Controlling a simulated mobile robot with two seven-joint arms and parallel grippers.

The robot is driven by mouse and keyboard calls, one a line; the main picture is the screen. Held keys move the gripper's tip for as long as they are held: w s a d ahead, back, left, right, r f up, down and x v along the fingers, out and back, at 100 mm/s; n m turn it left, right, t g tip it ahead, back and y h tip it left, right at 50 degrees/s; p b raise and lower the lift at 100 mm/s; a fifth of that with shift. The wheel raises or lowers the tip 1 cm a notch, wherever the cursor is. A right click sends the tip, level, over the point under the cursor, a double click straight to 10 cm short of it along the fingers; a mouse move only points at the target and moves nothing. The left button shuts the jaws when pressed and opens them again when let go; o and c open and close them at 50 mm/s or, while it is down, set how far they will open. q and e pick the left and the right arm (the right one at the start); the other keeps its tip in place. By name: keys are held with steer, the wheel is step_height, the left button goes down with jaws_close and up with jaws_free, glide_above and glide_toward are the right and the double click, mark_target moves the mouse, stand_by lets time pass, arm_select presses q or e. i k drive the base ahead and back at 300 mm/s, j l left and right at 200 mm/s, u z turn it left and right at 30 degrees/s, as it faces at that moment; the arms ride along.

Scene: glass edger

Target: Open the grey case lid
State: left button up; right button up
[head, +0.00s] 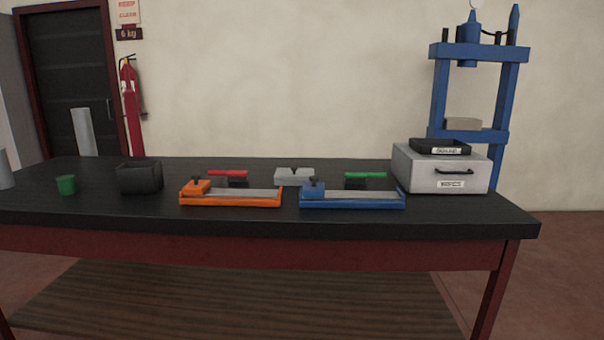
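The grey case (412,175) stands at the right end of the black-topped workbench. It looks closed, with a flat top. Its front has a black handle (454,171) and a small white label that is too small to read surely. A shallow black tray (428,146) with a white label rests on top of the case. Neither of my grippers shows in the head view.
On the bench (130,212) stand an orange fixture (232,203), a blue fixture (350,204), a grey notched block (294,177), a black bin (140,178) and a green cup (66,185). A blue press (439,95) stands behind the case. The bench's front strip is clear.

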mark_target(293, 172)
steer(key=i+j+z, duration=0.35)
steer(key=i+j, duration=0.4)
steer(key=j, duration=0.1)
